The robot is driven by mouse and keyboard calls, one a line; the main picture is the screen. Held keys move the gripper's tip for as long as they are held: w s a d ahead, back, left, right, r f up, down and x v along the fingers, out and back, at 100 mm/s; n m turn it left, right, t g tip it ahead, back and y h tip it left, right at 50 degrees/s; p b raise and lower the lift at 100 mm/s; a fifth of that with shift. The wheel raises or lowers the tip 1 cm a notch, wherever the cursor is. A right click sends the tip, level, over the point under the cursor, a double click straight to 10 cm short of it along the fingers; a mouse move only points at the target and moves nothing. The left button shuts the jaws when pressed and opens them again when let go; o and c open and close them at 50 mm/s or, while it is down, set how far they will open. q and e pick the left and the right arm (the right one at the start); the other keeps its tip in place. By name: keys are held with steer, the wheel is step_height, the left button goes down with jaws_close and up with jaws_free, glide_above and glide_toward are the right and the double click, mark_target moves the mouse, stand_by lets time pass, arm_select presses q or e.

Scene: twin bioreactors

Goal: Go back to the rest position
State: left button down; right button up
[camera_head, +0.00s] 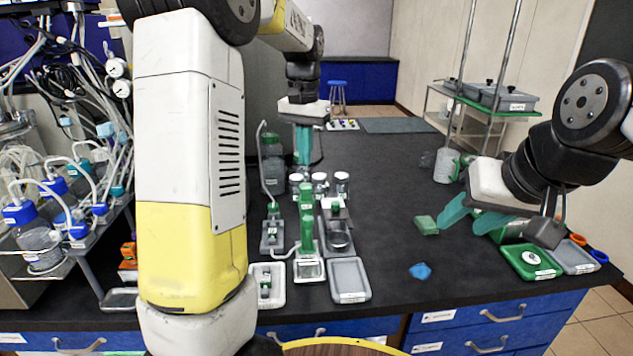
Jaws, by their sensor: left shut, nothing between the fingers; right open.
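My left gripper (303,160) hangs over the back part of the dark bench (385,175), its teal fingers pointing down. The fingers are together with nothing between them. It is behind the small bottles and the green-handled stand (306,215). My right gripper (463,225) is over the right part of the bench, its two teal fingers spread and empty, pointing left and down. A green block (427,225) lies just left of its fingertips; I cannot tell whether they touch. My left arm's large white and yellow link covers part of the left bench.
Bioreactor bottles and tubing (45,235) crowd the left. A grey tray (349,279) and a white tray (276,272) are near the front edge. A blue piece (420,271) lies on the bench. A green tray (531,263) is under my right arm. The bench middle is clear.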

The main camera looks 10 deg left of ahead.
arm_select(q)
steer(key=shift+r, duration=0.85)
steer(key=s+d+n+t+h, duration=0.2)
steer(key=s+t, duration=0.4)
steer(key=s, duration=1.8)
steer(key=shift+s+r, duration=0.15)
steer(key=shift+d, duration=0.1)
stand_by(0.9)
